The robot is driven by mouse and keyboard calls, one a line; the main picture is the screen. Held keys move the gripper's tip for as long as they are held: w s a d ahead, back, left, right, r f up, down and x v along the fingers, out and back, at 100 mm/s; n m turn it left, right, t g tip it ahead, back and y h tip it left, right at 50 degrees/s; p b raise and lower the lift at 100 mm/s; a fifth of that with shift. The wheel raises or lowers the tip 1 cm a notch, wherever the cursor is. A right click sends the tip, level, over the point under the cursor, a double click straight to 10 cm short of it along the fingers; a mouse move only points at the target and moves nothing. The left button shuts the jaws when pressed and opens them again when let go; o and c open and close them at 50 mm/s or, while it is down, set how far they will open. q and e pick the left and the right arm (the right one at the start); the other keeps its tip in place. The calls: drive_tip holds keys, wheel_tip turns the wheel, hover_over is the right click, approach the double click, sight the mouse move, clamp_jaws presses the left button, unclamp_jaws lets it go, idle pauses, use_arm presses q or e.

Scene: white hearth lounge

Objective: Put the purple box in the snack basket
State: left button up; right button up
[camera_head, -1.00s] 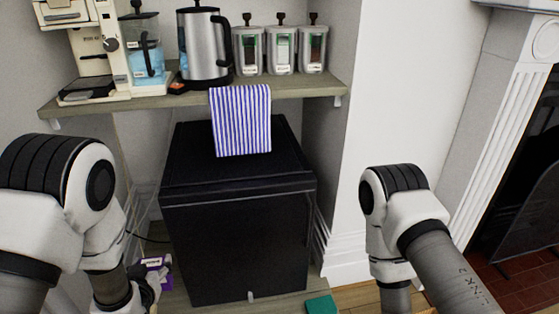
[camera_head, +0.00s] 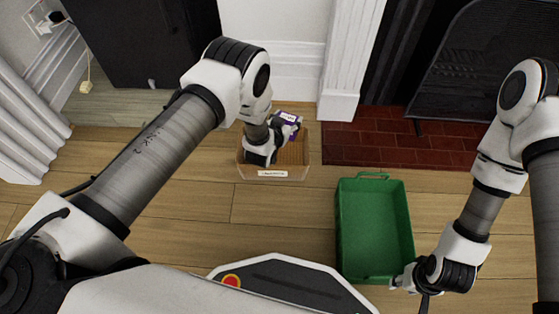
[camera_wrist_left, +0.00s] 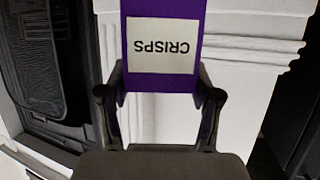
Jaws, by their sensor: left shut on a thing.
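The purple box (camera_head: 290,119) is held in my left gripper (camera_head: 282,136), over the far right part of the snack basket. In the left wrist view the purple box (camera_wrist_left: 162,40), with a white CRISPS label, sits between both fingers. The snack basket (camera_head: 273,174) is a small tan open container with a white label on its near side, standing on the wood floor. My left wrist hides part of it, so I cannot tell whether the box is above the rim or inside. My right gripper (camera_head: 398,284) is at the near right corner of the green crate; its fingers are too small to read.
The green crate (camera_head: 374,228) stands on the floor to the right of the basket. Behind are a brick hearth (camera_head: 400,148), a white pillar (camera_head: 345,70) and a black cabinet (camera_head: 145,40). Wood floor is clear left of the basket.

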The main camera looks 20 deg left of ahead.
use_arm(q)
drive_tip(key=f, duration=0.2)
drive_tip(key=d+f+b, duration=0.1)
drive_tip(key=f, duration=0.2)
drive_tip(key=shift+w+d+f, duration=0.1)
drive_tip(key=shift+w+f, duration=0.1)
wheel_tip(320, 180, down, 10)
drive_tip(key=b, duration=0.5)
drive_tip(key=shift+r, duration=0.25)
drive_tip(key=o, duration=1.1)
drive_tip(key=shift+o, duration=0.2)
